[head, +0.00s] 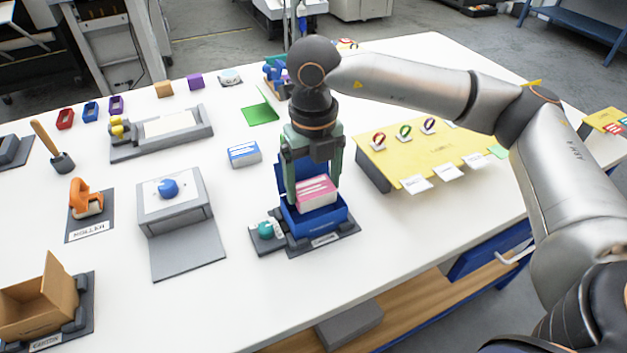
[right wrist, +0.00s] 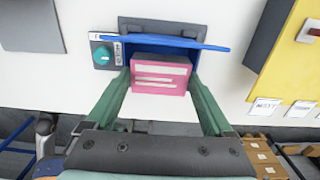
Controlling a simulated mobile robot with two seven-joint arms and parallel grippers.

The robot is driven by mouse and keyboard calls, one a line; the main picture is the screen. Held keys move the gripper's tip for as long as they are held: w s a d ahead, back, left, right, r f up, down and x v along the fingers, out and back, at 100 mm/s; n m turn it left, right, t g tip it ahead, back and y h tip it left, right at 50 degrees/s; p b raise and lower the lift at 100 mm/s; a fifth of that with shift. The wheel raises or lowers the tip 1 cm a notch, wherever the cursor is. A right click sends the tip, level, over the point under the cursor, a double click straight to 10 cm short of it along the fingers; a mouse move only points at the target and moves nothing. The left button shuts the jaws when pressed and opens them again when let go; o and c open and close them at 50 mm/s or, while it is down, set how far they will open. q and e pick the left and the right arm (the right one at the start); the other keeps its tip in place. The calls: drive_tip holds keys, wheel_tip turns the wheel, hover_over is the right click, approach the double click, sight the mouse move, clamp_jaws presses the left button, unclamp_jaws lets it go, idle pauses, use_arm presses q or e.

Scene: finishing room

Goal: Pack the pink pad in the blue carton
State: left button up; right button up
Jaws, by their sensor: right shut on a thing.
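The pink pad (head: 317,193), with white stripes on its label, is upright between the green fingers of my right gripper (head: 312,190). The blue carton (head: 325,226) stands open on a dark base, its raised blue lid behind the pad. The pad is over the carton's opening, its lower edge close to the rim; I cannot tell how far inside it is. In the right wrist view the pad (right wrist: 160,78) sits between both fingertips (right wrist: 160,84), with the blue carton's lid edge (right wrist: 180,42) beyond it. My left gripper is not in view.
A teal knob (head: 267,229) is beside the carton. A blue pad (head: 243,155) lies to the left, and a yellow board (head: 420,153) with rings is to the right. An open brown carton (head: 38,303) is at the front left. White table is clear front centre.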

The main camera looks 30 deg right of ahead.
drive_tip(key=shift+f+b, duration=0.6)
idle(0.5)
drive_tip(key=o, duration=1.2)
drive_tip(key=shift+c, duration=0.2)
wheel_tip(320, 180, up, 10)
drive_tip(key=p, duration=0.6)
idle(0.5)
